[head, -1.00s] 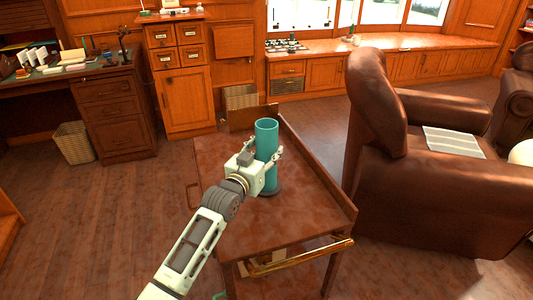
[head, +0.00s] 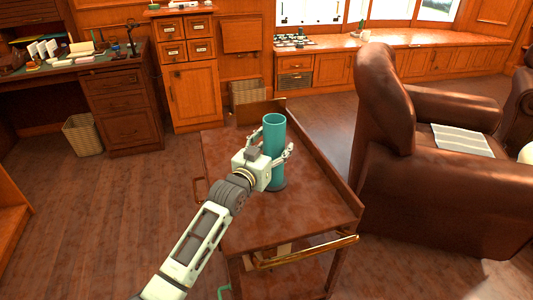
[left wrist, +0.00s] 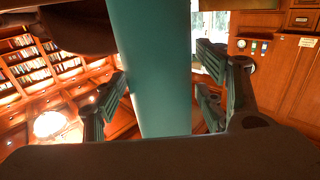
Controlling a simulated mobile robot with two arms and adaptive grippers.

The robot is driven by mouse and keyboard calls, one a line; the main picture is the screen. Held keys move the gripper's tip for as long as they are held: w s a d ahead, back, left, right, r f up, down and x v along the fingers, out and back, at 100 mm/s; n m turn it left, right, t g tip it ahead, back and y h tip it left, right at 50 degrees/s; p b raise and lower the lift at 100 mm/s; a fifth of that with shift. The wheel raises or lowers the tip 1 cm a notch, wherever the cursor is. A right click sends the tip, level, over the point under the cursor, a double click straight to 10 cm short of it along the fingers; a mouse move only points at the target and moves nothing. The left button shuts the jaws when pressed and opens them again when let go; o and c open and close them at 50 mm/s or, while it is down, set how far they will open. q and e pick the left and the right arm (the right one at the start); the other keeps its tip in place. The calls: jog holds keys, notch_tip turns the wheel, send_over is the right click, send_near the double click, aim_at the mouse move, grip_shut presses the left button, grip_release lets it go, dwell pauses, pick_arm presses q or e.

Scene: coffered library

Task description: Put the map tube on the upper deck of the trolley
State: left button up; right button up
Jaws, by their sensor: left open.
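The map tube is a teal cylinder (head: 274,145) standing upright on the upper deck (head: 233,225) of the wooden trolley, near its far end. A dark round base shows at its foot. My left gripper (head: 276,150) is open, with its fingers on either side of the tube. The gripper's body hides part of the tube's lower left side in the head view. My right gripper is not in view.
The trolley has a brass handle (head: 305,252) at its near end and raised edges at the right and far end. A brown leather armchair (head: 430,195) stands close on the right. A desk (head: 115,105) and a wastebasket (head: 82,135) are at the left. Much of the near deck is bare.

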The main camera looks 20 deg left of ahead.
pick_arm(q)
jog(key=s+a+p, duration=0.1)
jog(key=s+a, duration=0.1)
jog(key=s, duration=0.9)
jog(key=shift+s+a+p, duration=0.15)
jog(key=shift+s+p, duration=0.2)
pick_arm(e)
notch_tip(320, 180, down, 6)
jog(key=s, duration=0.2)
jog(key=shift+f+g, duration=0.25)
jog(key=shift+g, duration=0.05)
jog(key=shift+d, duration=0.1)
